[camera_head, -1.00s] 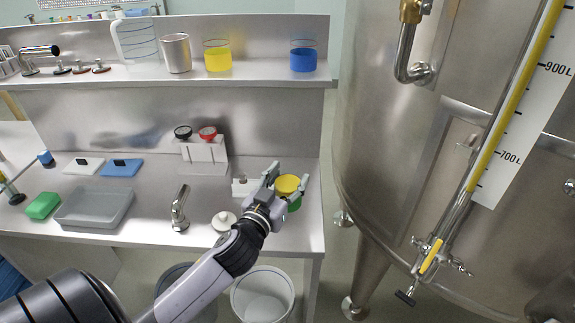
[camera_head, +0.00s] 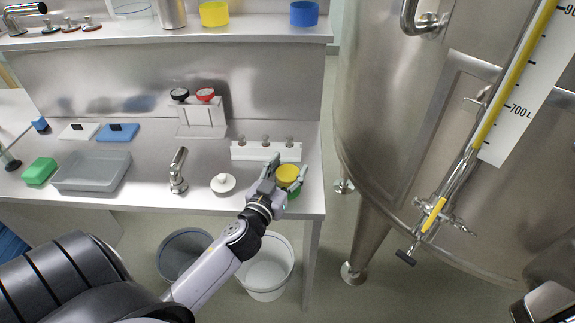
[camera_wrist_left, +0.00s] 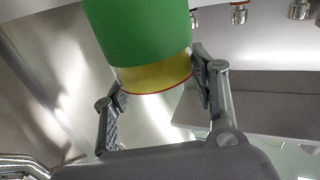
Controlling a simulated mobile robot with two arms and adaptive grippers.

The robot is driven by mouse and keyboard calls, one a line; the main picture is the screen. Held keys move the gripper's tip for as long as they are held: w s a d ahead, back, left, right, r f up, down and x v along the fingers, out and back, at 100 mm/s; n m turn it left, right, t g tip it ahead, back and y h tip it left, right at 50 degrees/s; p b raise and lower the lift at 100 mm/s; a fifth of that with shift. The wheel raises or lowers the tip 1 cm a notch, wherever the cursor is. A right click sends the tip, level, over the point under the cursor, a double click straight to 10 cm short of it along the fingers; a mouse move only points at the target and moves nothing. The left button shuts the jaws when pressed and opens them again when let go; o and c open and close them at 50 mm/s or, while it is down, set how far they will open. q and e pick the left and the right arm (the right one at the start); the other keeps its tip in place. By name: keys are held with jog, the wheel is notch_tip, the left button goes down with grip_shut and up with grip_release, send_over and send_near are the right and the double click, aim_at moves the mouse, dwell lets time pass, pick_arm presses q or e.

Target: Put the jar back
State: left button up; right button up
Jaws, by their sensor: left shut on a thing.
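The jar (camera_head: 288,173) is yellow on top and green below in the head view. It is over the right front part of the steel bench. My left gripper (camera_head: 281,180) is shut around it, one finger on each side. In the left wrist view the jar shows as a large green part (camera_wrist_left: 140,30) and a yellow band with a thin red rim, between the fingers of my left gripper (camera_wrist_left: 158,95). I cannot tell whether the jar touches the bench top.
A white rack (camera_head: 266,151) with several knobs stands just behind the jar. A white round lid-like piece (camera_head: 223,183) and a tap (camera_head: 178,170) are to the left. The upper shelf (camera_head: 250,33) holds a yellow and a blue container. A large steel vat (camera_head: 400,120) stands right.

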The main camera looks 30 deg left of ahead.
pick_arm(q)
jog(key=shift+f, duration=0.1)
jog(key=o, duration=1.5)
jog(key=shift+o, duration=0.7)
jog(key=shift+s, duration=0.3)
jog(key=s+d+b, duration=0.2)
jog(key=s, duration=0.9)
jog(key=shift+s, duration=0.15)
